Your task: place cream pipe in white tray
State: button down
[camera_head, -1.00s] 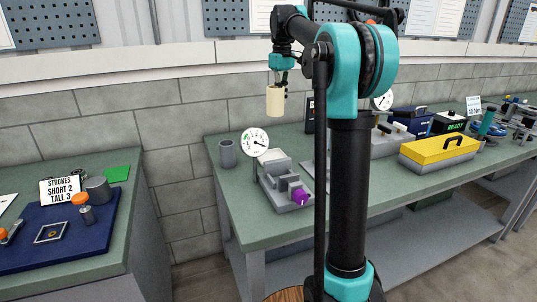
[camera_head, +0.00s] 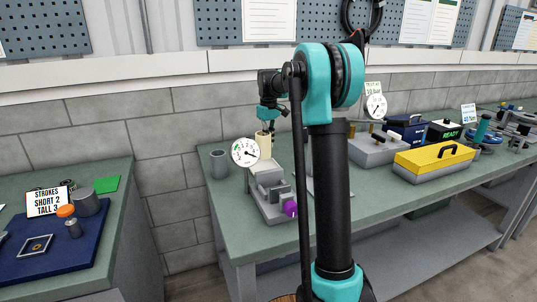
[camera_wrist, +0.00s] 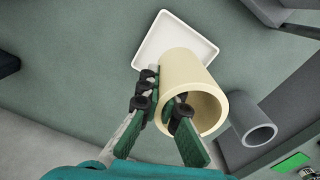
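The cream pipe (camera_head: 264,144) is a short hollow cylinder in my gripper (camera_head: 267,126), over the back of the green bench. In the wrist view, my gripper (camera_wrist: 161,102) is shut on the wall of the cream pipe (camera_wrist: 185,72), with one finger at the outside and one in the bore. The white tray (camera_wrist: 148,50) is a shallow square tray beyond the pipe's far end, partly covered by it. I cannot tell whether the pipe touches the tray.
The dial gauge (camera_head: 245,152) and a grey fixture (camera_head: 270,196) with a purple knob (camera_head: 290,208) stand in front of the pipe. A grey cup (camera_head: 219,163) stands to the left, close beside the pipe in the wrist view (camera_wrist: 252,117). A yellow-lidded box (camera_head: 435,158) is right.

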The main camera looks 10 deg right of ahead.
aim_at(269, 153)
jog(key=shift+f, duration=2.6)
jog(key=shift+f, duration=0.1)
jog(key=c, duration=1.7)
grip_release()
notch_tip(269, 153, up, 12)
jog(key=shift+r, duration=0.1)
jog(key=shift+s, duration=0.15)
